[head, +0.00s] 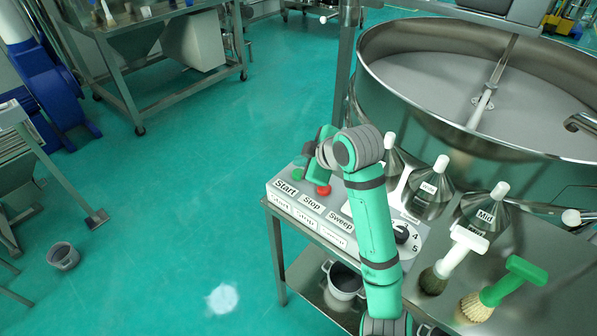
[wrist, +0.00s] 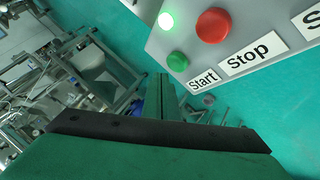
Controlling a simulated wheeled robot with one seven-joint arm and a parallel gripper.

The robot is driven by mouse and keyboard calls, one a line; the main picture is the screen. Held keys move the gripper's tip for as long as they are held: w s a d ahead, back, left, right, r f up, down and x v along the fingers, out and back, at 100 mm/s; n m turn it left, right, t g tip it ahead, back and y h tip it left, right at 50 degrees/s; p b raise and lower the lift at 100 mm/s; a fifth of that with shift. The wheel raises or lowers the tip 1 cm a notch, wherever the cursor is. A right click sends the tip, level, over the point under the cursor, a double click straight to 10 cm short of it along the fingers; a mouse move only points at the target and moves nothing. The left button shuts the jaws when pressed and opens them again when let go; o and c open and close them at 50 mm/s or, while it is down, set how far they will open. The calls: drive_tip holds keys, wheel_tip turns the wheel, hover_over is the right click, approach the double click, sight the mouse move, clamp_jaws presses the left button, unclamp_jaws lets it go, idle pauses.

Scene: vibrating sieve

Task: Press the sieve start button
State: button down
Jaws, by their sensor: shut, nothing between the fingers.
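The start button is a green round button (wrist: 177,61) above the "Start" label (wrist: 204,79) on a grey control box. A red stop button (wrist: 213,25) is beside it, over the "Stop" label. A lit white-green lamp (wrist: 165,20) shines near the start button. My gripper (wrist: 163,82) is shut and empty; in the wrist view its tips appear just below and left of the green button, with no contact clear. In the head view my gripper is over the left end of the control box (head: 270,192), partly hiding the buttons there.
The large round steel sieve (head: 400,105) stands behind and right of the box. Steel cones with white tips, a white-handled brush (head: 462,250) and a green-handled brush (head: 510,285) stand right of my arm. A grey pot (head: 345,278) is on the shelf below. Open green floor lies left.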

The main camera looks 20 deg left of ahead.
drive_tip(key=shift+r, duration=2.15)
